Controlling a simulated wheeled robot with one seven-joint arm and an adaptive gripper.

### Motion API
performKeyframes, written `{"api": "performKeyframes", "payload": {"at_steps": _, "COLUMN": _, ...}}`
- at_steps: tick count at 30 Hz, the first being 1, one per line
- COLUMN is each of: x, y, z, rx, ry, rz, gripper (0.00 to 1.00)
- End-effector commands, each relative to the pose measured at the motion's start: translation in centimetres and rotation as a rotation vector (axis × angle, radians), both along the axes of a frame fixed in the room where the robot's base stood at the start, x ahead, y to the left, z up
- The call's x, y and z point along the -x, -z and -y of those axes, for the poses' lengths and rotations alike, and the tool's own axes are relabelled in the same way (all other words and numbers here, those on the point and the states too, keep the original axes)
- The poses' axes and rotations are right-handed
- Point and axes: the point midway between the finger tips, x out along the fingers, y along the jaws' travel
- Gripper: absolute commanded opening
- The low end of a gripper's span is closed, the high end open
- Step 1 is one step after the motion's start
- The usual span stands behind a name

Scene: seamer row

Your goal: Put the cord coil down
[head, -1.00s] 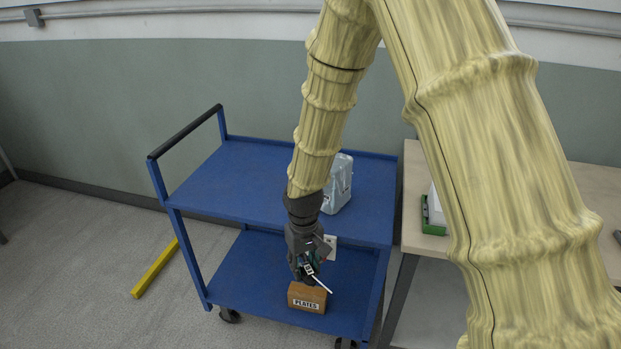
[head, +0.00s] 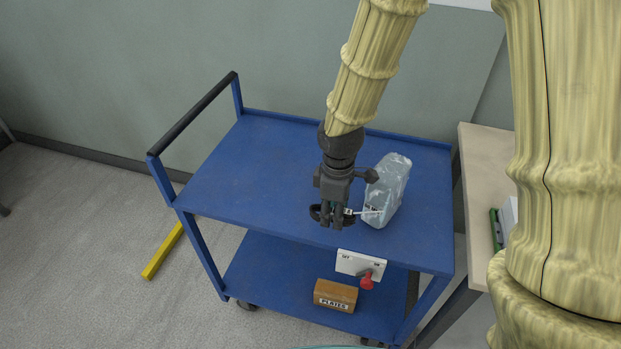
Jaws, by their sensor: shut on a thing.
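My gripper (head: 332,226) points down at the front part of the blue cart's top shelf (head: 250,165). Its fingers are shut on the dark cord coil (head: 317,213), which shows as a black loop on both sides of the fingers. A small pale piece with a thin white strip sticks out to the right of the fingers. The fingers hide the middle of the coil. I cannot tell whether the coil touches the shelf.
A clear plastic-wrapped package (head: 390,188) stands close to the right of my gripper. The shelf's left side is bare. A white switch plate with a red knob (head: 366,280) is on the cart's front. A "PLATES" box (head: 336,296) sits on the lower shelf. A table (head: 482,165) stands right.

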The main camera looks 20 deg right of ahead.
Motion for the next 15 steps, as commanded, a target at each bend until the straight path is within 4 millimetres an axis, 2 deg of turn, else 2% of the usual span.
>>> {"api": "performKeyframes", "payload": {"at_steps": 15, "x": -10.4, "y": 0.8, "z": -1.6, "rx": 0.000, "ry": 0.005, "rz": 0.000, "gripper": 0.06}}
